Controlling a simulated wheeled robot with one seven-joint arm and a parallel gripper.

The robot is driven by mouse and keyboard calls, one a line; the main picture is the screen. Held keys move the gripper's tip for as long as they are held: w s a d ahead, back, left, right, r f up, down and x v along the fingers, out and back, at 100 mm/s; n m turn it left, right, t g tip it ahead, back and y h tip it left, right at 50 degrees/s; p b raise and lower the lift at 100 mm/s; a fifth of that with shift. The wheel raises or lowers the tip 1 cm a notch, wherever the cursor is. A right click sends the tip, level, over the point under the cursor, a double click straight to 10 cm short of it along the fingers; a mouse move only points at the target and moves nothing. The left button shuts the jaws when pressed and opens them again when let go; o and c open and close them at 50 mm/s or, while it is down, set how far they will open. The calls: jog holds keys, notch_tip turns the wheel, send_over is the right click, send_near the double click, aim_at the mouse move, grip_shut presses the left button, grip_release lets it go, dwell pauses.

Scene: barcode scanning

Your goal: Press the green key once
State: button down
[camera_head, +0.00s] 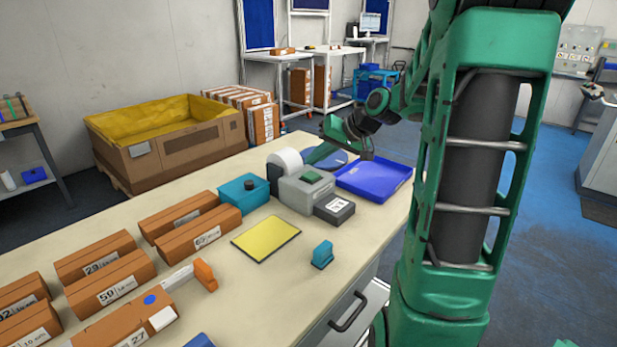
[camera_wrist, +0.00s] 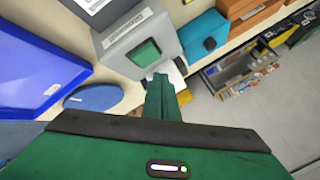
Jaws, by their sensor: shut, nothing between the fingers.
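The green key (camera_head: 312,177) is on top of a grey machine (camera_head: 296,194) at the back of the table. In the wrist view the green key (camera_wrist: 147,53) shows as a square pad on the grey machine (camera_wrist: 118,42). My gripper (camera_wrist: 162,82) is shut and empty, its green fingers together, with their tips appearing just below the key in that picture. I cannot tell the exact gap. In the head view the arm reaches in from the right, and the fingers are near the machine's far side, partly hidden by the wrist.
A blue tray (camera_head: 376,178) is right of the machine, a dark box (camera_head: 334,208) in front of it, a white roll (camera_head: 284,163) behind. A teal box (camera_head: 243,193) and brown boxes (camera_head: 200,233) stand left. The table around the yellow mat (camera_head: 265,238) is partly clear.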

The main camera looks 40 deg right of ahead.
aim_at(315, 176)
jog(key=shift+r, duration=1.8)
